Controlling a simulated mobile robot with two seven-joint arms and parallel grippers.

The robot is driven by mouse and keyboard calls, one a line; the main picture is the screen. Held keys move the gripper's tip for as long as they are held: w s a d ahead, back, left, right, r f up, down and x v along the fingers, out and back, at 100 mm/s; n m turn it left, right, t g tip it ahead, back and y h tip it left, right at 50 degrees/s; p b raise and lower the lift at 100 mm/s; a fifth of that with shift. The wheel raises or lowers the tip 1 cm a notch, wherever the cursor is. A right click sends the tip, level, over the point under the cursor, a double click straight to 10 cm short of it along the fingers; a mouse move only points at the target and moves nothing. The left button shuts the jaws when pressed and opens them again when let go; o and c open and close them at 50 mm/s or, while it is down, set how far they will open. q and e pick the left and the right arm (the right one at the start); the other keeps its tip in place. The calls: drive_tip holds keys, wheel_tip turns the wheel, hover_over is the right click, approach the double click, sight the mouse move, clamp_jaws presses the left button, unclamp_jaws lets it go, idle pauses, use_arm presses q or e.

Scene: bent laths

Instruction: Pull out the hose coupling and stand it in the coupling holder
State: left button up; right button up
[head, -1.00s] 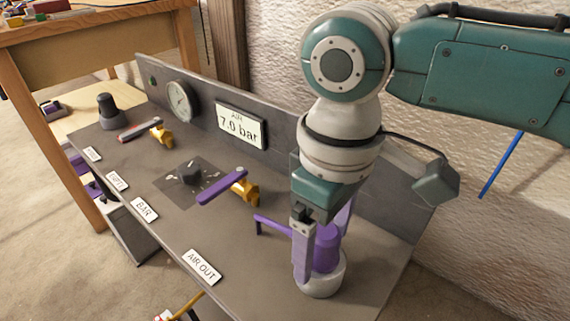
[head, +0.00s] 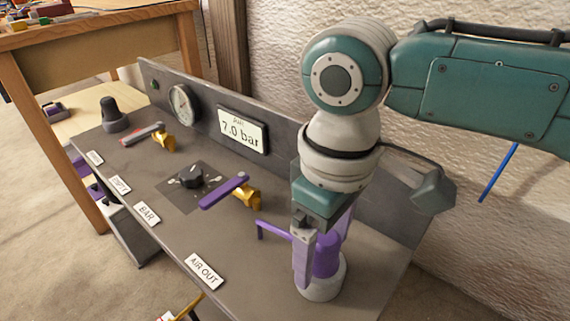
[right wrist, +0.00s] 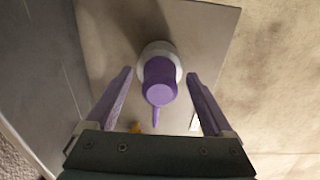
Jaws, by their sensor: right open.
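The purple hose coupling (head: 326,256) stands upright in a pale round cup, which looks like the coupling holder (head: 320,289), at the right end of the grey panel. A thin purple arm (head: 274,230) sticks out from it to the left. In the right wrist view the coupling (right wrist: 160,82) sits in the pale ring of the holder (right wrist: 152,50). My right gripper (head: 322,258) points down over it, open, with one finger on each side. In the right wrist view both fingers of the gripper (right wrist: 158,76) show gaps to the coupling. My left gripper is not in view.
The panel (head: 250,285) carries a purple-handled valve (head: 224,191), a black knob (head: 190,178), a red-handled valve (head: 142,134), a gauge (head: 180,102) and a display reading 7.0 bar (head: 242,132). Its upright back plate runs close behind my right gripper. A wooden table stands at the left.

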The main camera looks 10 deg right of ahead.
drive_tip(key=shift+r, duration=0.1)
idle(0.3)
drive_tip(key=shift+p, duration=0.4)
drive_tip(key=c, duration=0.7)
clamp_jaws()
